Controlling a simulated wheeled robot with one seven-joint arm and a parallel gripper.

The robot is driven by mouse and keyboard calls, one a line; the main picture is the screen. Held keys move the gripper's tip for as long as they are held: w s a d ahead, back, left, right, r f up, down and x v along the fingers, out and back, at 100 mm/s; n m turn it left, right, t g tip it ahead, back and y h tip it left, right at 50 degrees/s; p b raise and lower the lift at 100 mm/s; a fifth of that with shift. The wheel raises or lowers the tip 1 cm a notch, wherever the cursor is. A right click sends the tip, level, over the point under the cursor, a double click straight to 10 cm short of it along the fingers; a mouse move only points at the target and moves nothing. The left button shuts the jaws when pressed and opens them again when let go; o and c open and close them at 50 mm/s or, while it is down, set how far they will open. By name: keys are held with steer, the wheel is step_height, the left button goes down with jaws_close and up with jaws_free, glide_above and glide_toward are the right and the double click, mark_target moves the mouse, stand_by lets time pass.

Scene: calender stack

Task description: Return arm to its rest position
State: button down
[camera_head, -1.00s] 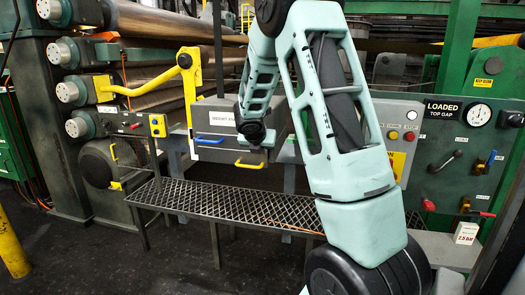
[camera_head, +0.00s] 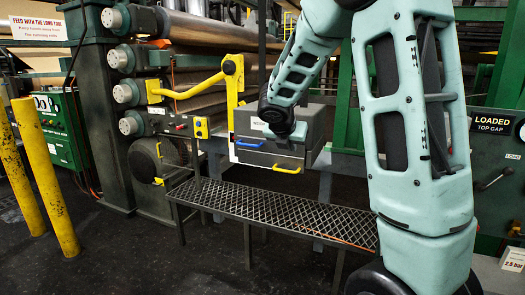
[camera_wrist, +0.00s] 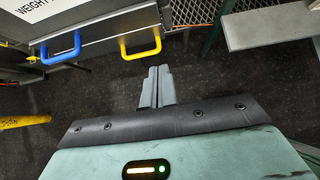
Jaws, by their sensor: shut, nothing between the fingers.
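My arm (camera_head: 418,120) is teal and folded in the right part of the head view, with its forearm bent down to the left. My gripper (camera_wrist: 157,78) shows in the wrist view with its two grey fingers together and nothing between them. Dark floor lies below the fingers in the wrist view.
The grey box unit has a blue handle (camera_head: 248,143) and a yellow handle (camera_head: 287,170); the wrist view shows both near the fingers. A mesh walkway (camera_head: 265,208) runs below. Yellow posts (camera_head: 50,180) stand at left. Rollers (camera_head: 200,85) and a yellow bracket (camera_head: 190,88) are behind. Dark floor is open in front.

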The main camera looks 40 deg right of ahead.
steer(key=s+a+f+m+y, duration=0.2)
steer(key=a, duration=0.7)
steer(key=s+a+f+m+y, duration=0.1)
steer(key=a+f+m+y, duration=0.1)
steer(key=a, duration=0.7)
steer(key=s+a+f+m+y, duration=0.1)
steer(key=s+a+f+m, duration=0.15)
steer(key=a, duration=0.65)
steer(key=s+a+f+m+g+y, duration=0.1)
steer(key=s+a+m, duration=0.3)
steer(key=s+a, duration=0.5)
steer(key=s+a+f+m+g+y, duration=0.2)
steer(key=s+a+m+y, duration=0.1)
steer(key=s+a, duration=0.6)
steer(key=shift+s+a+m+b, duration=0.25)
steer(key=shift+s+m+b, duration=0.1)
steer(key=shift+s+m, duration=0.2)
steer(key=shift+f, duration=0.1)
